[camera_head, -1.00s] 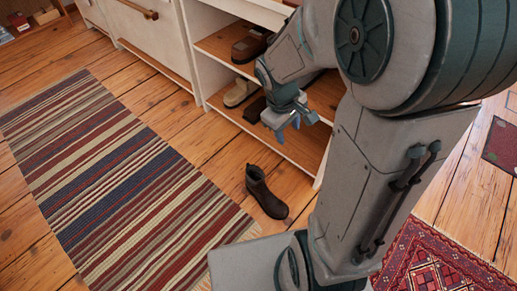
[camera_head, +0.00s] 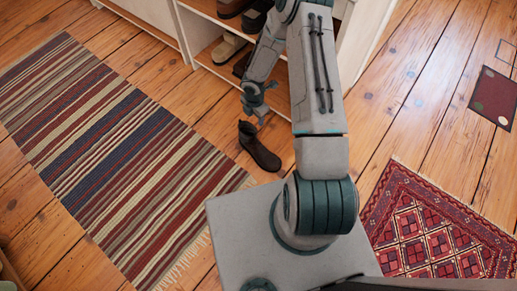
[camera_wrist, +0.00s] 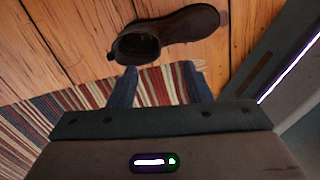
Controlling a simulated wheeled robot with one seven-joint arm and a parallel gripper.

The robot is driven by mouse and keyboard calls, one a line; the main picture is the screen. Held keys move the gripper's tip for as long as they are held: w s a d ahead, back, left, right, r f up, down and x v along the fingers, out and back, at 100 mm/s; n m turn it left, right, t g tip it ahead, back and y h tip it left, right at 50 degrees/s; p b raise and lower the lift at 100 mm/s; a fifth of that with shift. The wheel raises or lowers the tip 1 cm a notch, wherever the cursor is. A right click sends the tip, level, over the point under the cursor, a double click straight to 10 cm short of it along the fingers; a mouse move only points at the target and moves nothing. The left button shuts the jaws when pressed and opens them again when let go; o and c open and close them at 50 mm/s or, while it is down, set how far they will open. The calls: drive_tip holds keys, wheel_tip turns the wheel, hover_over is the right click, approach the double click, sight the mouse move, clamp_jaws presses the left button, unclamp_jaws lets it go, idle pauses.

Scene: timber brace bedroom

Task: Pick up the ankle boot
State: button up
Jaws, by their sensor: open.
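The dark brown ankle boot (camera_head: 258,147) stands upright on the wooden floor, between the striped rug and my arm. In the wrist view the boot (camera_wrist: 180,28) lies across the top, its open shaft at the left and its toe at the right. My gripper (camera_head: 256,113) is just above and behind the boot in the head view. In the wrist view its two fingers (camera_wrist: 158,78) are apart with nothing between them. The fingertips are close to the boot's shaft, and I cannot tell whether they touch it.
A white shoe rack (camera_head: 203,51) with several shoes on its shelves stands behind the boot. A striped rug (camera_head: 105,140) lies to the left and a red patterned rug (camera_head: 430,230) to the right. Bare floor surrounds the boot.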

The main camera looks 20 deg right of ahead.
drive_tip(key=b, duration=0.3)
hover_over(255, 137)
drive_tip(key=shift+n, duration=0.4)
drive_tip(key=f, duration=0.9)
drive_tip(key=shift+w+f, duration=0.3)
drive_tip(key=shift+f, duration=0.05)
drive_tip(key=shift+s+d+f+b, duration=0.1)
drive_tip(key=shift+f+b, duration=0.75)
drive_tip(key=shift+f, duration=0.7)
drive_tip(key=shift+s+f+b, duration=0.1)
drive_tip(key=shift+f+b, duration=0.7)
drive_tip(key=shift+f, duration=0.7)
drive_tip(key=shift+r, duration=0.1)
clamp_jaws()
drive_tip(key=shift+w, duration=0.1)
